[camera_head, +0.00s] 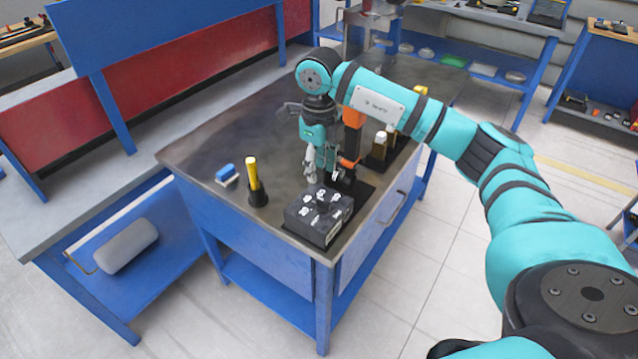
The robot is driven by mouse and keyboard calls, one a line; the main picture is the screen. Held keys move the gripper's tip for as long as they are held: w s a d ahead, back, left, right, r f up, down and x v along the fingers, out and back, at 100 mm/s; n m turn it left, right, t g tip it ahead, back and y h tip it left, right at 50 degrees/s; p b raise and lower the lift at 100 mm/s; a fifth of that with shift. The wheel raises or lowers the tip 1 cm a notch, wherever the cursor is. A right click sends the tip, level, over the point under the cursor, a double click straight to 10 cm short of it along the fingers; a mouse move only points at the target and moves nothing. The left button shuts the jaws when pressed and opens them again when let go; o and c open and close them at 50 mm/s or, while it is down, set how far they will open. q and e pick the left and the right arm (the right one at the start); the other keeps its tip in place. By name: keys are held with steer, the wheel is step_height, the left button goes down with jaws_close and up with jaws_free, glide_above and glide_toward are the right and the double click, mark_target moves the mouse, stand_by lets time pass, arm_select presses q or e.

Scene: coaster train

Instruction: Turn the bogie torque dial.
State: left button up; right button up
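A dark box (318,218) with several white marks or knobs on its top sits near the front right corner of the bench. I cannot tell for sure which part is the bogie torque dial. My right gripper (324,176) hangs pointing down just behind the box, at its back edge. Its two fingers look apart and nothing shows between them. Whether a fingertip touches the box cannot be told. My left gripper is not in view.
The box stands on the dark top of a blue bench (200,150). A yellow-handled tool in a black holder (257,195) and a blue-and-white block (227,175) are left of the box. Small bottles (380,145) stand behind right. The bench's left part is clear.

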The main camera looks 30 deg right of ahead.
steer(key=shift+r, duration=1.45)
